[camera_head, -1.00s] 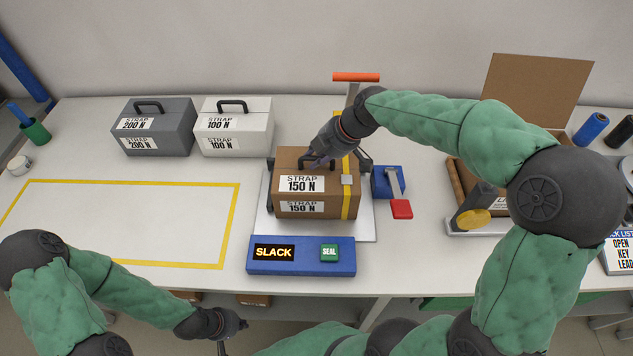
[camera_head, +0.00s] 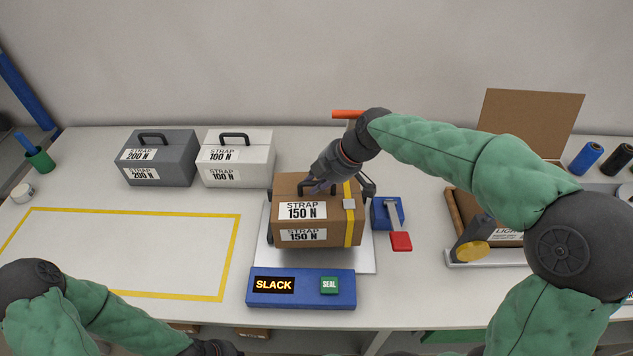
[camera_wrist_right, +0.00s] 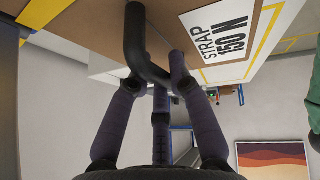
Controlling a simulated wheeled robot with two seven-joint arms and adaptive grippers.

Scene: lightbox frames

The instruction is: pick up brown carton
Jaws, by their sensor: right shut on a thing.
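The brown carton (camera_head: 290,238) has "STRAP 150 N" labels, a yellow strap on its right side and a dark top handle. It appears held slightly above a pale plate (camera_head: 362,262), with shadow beneath it. My right gripper (camera_head: 320,187) is shut on the handle from above. In the right wrist view, the fingers of my right gripper (camera_wrist_right: 158,80) close around the dark handle (camera_wrist_right: 135,45) of the carton (camera_wrist_right: 90,22). My left gripper (camera_head: 222,348) is mostly cut off at the bottom edge, so its fingers cannot be made out.
A grey case (camera_head: 160,160) and a white case (camera_head: 237,160) stand at the back left. A yellow-outlined area (camera_head: 120,250) at left is empty. A blue panel (camera_head: 303,300) reading "SLACK" is in front.

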